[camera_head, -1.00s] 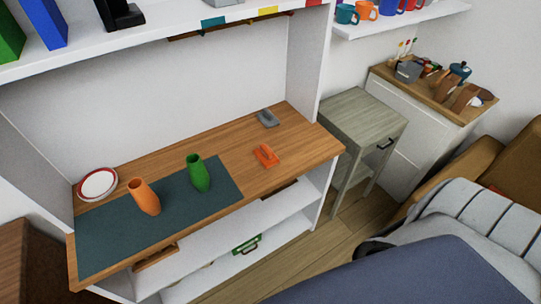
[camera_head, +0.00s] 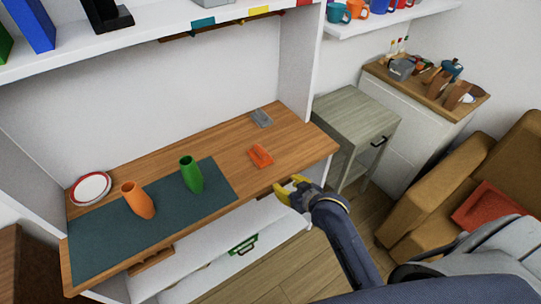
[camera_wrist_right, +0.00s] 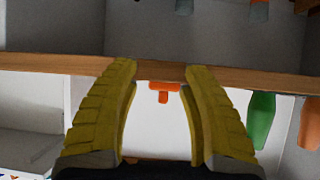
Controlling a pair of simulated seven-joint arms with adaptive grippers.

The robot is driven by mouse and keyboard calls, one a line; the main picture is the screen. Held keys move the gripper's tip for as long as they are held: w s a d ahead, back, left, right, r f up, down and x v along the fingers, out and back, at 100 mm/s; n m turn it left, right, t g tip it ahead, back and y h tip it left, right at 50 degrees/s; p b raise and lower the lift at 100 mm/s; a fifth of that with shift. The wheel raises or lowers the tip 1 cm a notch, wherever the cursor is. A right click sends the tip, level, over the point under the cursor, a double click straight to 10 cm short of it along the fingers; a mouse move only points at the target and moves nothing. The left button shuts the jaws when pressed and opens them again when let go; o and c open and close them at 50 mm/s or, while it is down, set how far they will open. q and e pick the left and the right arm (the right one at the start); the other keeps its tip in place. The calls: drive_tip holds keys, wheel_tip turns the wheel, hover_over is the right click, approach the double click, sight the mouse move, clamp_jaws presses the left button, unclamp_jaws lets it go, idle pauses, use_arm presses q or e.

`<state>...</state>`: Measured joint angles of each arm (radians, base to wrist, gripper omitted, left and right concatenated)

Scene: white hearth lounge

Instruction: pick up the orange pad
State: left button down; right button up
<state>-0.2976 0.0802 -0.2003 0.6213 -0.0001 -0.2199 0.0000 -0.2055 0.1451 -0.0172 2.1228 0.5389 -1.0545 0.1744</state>
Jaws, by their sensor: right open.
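The orange pad (camera_head: 260,155) lies on the right part of the wooden desktop (camera_head: 225,140), with a raised grip on it. A grey pad of similar shape (camera_head: 261,118) lies behind it. My right gripper (camera_head: 291,187) has yellow fingers and is just off the desktop's front edge, to the lower right of the orange pad and apart from it. In the right wrist view the fingers (camera_wrist_right: 160,68) are spread with nothing between them touching. The orange pad (camera_wrist_right: 162,91) shows between them, farther off, in a picture that looks upside down. My left gripper is not in view.
A green vase (camera_head: 191,174) and an orange vase (camera_head: 138,200) stand on a dark mat (camera_head: 100,240), left of the pad. A plate (camera_head: 90,188) lies at far left. The desktop around the pad is clear. A grey-green side table (camera_head: 355,115) stands to the right.

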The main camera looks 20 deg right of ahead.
wheel_tip(320, 180, up, 12)
drive_tip(key=a+t+y, duration=0.1)
drive_tip(key=t, duration=0.1)
approach(261, 151)
drive_tip(key=shift+n, duration=0.3)
drive_tip(key=x, duration=0.5)
drive_tip(key=shift+w+r, duration=0.15)
drive_tip(key=shift+r, duration=0.1)
drive_tip(key=shift+f+x, duration=0.1)
drive_tip(key=shift+x, duration=1.4)
drive_tip(key=shift+f+x, duration=0.15)
drive_tip(key=shift+x, duration=1.35)
drive_tip(key=shift+c, duration=0.3)
clamp_jaws()
